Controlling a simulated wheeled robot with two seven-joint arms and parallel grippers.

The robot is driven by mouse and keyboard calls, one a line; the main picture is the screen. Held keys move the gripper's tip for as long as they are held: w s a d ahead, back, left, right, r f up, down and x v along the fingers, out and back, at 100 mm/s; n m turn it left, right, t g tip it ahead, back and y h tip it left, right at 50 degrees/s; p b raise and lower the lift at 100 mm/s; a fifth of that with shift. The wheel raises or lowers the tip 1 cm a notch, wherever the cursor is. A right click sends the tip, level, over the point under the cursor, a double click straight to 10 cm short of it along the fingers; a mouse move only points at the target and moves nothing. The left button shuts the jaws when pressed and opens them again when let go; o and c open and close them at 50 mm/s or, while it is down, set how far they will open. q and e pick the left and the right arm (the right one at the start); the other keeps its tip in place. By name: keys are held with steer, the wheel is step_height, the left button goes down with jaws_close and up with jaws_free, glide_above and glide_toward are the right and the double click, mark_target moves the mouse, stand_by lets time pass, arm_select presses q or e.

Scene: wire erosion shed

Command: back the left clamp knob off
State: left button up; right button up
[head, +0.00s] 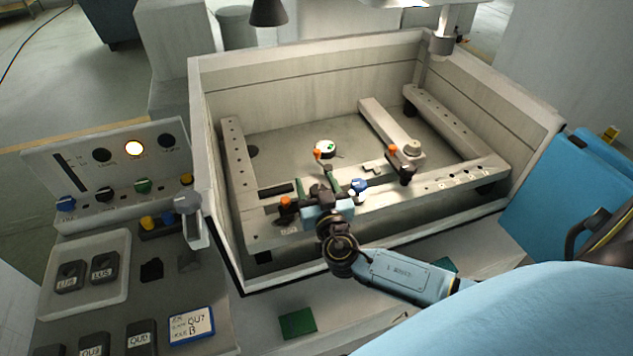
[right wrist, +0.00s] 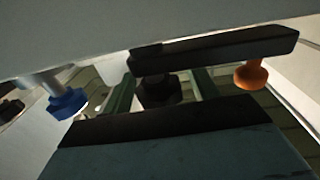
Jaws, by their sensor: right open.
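My right gripper (head: 318,194) is over the front rail of the tank's frame, beside the left clamp. An orange knob (head: 285,202) stands left of the gripper at the left clamp; an orange knob (right wrist: 250,73) shows beside the pads in the wrist view. In the head view the gripper hides much of the left clamp. My left gripper is out of view.
A blue knob (head: 358,186) stands close to the gripper's right. A right clamp with an orange knob (head: 393,150) and an orange-tipped lever (head: 316,153) are nearby. The tank walls (head: 310,72) enclose the frame. A control panel (head: 110,160) with a lit lamp stands left.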

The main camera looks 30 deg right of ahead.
steer(key=c, duration=1)
steer(key=shift+f+n+y+b, duration=0.15)
steer(key=shift+n+y+b, duration=0.2)
steer(key=shift+b, duration=0.45)
steer(key=n+y+b, duration=0.2)
steer(key=y+b, duration=0.1)
steer(key=n+y+b, duration=0.1)
steer(key=y+b, duration=0.1)
steer(key=shift+a+t, duration=0.25)
steer(key=shift+t, duration=0.15)
steer(key=shift+a+n+y+b, duration=0.2)
steer(key=shift+n+y+b, duration=1.05)
steer(key=shift+y, duration=0.5)
steer(key=shift+g, duration=0.3)
steer(key=o, duration=1)
